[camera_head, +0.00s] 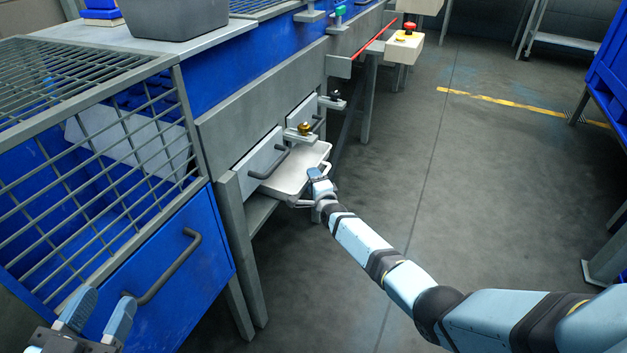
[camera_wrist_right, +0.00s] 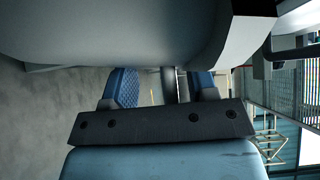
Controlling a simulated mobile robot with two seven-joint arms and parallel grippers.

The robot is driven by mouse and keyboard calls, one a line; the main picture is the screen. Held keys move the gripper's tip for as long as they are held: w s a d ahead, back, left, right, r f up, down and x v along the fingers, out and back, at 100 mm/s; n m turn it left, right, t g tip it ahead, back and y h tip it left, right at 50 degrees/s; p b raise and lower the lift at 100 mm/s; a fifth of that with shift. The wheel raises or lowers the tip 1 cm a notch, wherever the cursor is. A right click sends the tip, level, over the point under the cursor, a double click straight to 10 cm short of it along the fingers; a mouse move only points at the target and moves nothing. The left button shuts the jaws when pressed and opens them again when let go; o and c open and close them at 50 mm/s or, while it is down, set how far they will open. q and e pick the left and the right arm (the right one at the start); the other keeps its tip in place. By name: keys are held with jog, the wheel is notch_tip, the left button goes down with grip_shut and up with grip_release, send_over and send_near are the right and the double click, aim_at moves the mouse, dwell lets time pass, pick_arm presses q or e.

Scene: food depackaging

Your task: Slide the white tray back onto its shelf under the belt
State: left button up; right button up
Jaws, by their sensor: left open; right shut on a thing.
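The white tray (camera_head: 296,172) sticks partly out from under the belt's grey side, below the drawer fronts, over a shelf (camera_head: 259,211). My right gripper (camera_head: 318,178) is at the tray's outer end and is shut on it, at what looks like its handle. In the right wrist view the gripper's fingers (camera_wrist_right: 166,88) close around a bar-like part, and a large pale surface, likely the tray (camera_wrist_right: 110,30), fills the top. My left gripper (camera_head: 92,311) is open and empty at the bottom left, in front of the blue bin. The tray's inner end is hidden under the belt.
Drawer fronts with dark handles (camera_head: 268,165) and a brass-coloured knob (camera_head: 305,129) are just above the tray. A blue bin (camera_head: 165,290) with a grey handle and a wire cage (camera_head: 100,150) stand at left. The floor (camera_head: 470,200) to the right is clear.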

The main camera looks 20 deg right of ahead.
pick_arm(q)
jog(key=shift+r, duration=0.1)
pick_arm(e)
jog(key=o, duration=1.5)
pick_arm(q)
jog(key=shift+d, duration=0.1)
pick_arm(e)
jog(key=shift+f, duration=0.1)
pick_arm(q)
jog(key=s+n+p, duration=0.1)
jog(key=p, duration=0.1)
jog(key=s+d+n+g+p, duration=0.1)
jog(key=n+p, duration=0.1)
jog(key=s+n+g+p, duration=0.1)
jog(key=p, duration=0.1)
jog(key=shift+d+f+y+p, duration=0.25)
jog(key=shift+d+y+p, duration=0.1)
jog(key=shift+d+y, duration=0.05)
pick_arm(e)
jog(key=s, duration=1.3)
jog(key=shift+s+a, duration=0.4)
